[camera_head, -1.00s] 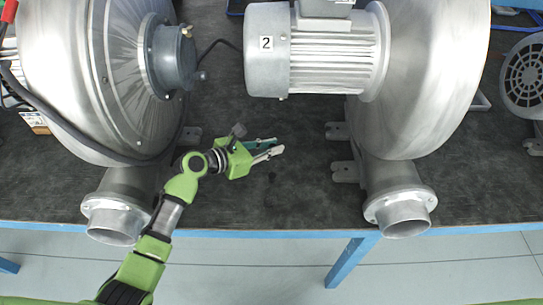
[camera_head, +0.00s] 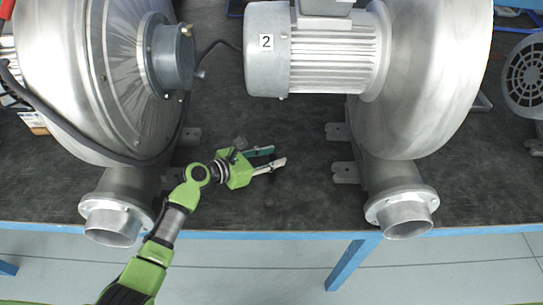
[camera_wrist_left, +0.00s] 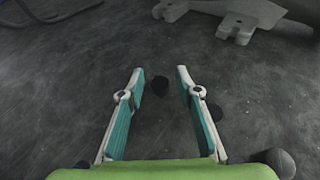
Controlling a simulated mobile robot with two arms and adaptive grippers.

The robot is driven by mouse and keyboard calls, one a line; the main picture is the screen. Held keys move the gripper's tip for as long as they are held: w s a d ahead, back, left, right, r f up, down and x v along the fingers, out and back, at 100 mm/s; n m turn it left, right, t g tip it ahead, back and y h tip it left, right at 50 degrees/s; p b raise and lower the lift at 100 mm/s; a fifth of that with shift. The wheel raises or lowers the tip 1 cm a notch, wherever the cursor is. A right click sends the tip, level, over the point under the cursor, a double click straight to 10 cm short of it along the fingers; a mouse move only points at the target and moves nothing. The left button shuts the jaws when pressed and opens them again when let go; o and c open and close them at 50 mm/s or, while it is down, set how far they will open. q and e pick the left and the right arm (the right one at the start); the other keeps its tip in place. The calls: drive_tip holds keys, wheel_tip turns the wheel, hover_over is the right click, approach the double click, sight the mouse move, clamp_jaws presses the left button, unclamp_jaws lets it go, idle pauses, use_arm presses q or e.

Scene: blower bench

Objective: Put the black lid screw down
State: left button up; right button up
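My left gripper (camera_head: 278,156) is open and low over the dark bench top, between the two blowers. In the left wrist view its two fingers (camera_wrist_left: 160,72) stand apart with nothing gripped. I cannot make out the screw clearly in the head view. My right gripper is not in view.
A dark grey rounded thing (camera_wrist_left: 277,161) sits at the lower right of the left wrist view. The blower with motor "2" (camera_head: 318,50) stands behind, its metal feet (camera_head: 345,172) to the right. The left blower (camera_head: 85,70) is close. The bench's blue front edge (camera_head: 270,234) is nearby.

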use_arm(q)
drive_tip(key=shift+r, duration=0.5)
drive_tip(key=p+v, duration=0.8)
drive_tip(key=v, duration=0.3)
drive_tip(key=shift+s+a+r+p, duration=0.15)
drive_tip(key=shift+s+a+p, duration=0.1)
drive_tip(key=shift+a+p, duration=0.15)
